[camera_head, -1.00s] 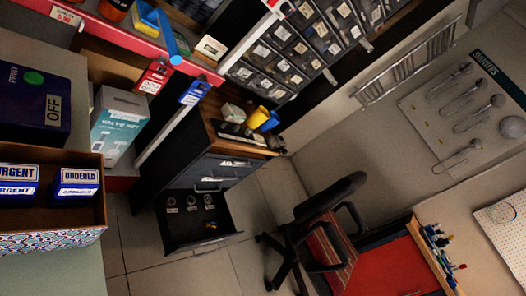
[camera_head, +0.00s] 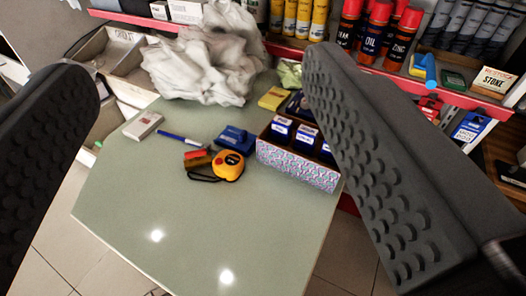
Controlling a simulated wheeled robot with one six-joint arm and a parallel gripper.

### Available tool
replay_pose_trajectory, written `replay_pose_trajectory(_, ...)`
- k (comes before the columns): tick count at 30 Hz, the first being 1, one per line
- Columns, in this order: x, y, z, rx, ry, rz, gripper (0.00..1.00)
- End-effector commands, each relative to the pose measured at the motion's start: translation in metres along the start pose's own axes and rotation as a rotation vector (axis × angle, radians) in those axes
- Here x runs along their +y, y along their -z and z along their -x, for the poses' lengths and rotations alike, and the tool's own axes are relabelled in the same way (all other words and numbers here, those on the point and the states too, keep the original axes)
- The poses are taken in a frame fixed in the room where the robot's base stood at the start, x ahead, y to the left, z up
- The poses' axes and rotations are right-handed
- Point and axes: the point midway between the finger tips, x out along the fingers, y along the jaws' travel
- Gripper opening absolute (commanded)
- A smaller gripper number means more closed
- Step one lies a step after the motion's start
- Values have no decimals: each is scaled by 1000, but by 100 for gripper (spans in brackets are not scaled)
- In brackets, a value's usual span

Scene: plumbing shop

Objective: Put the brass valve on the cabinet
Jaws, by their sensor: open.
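My gripper (camera_head: 200,72) is open and empty, with its two dark ribbed fingers wide apart in the foreground. Beyond them is a pale green table. A small red and brownish item (camera_head: 198,158) lies on it, touching or close beside a yellow tape measure (camera_head: 229,165); it may be the brass valve, but it is too small to tell. A wooden top with dark sides shows at the right edge (camera_head: 507,170), probably part of the cabinet; most of it is out of view.
The table (camera_head: 190,225) also holds a patterned box (camera_head: 298,167) of blue-labelled boxes, a blue item (camera_head: 236,139), a pen (camera_head: 178,138), a white box (camera_head: 143,125) and a crumpled cloth (camera_head: 205,60). A red shelf with cans stands behind. The table's front is clear.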

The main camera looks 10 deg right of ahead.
Motion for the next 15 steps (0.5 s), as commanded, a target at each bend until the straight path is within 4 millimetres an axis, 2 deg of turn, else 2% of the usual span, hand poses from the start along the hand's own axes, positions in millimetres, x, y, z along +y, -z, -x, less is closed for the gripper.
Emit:
replay_pose_trajectory(4,0,-1,-3,-10,1,0,67)
replay_pose_trajectory(7,-2,-5,-16,-54,7,2,67)
replay_pose_trajectory(15,-13,-31,-76,-289,34,13,67)
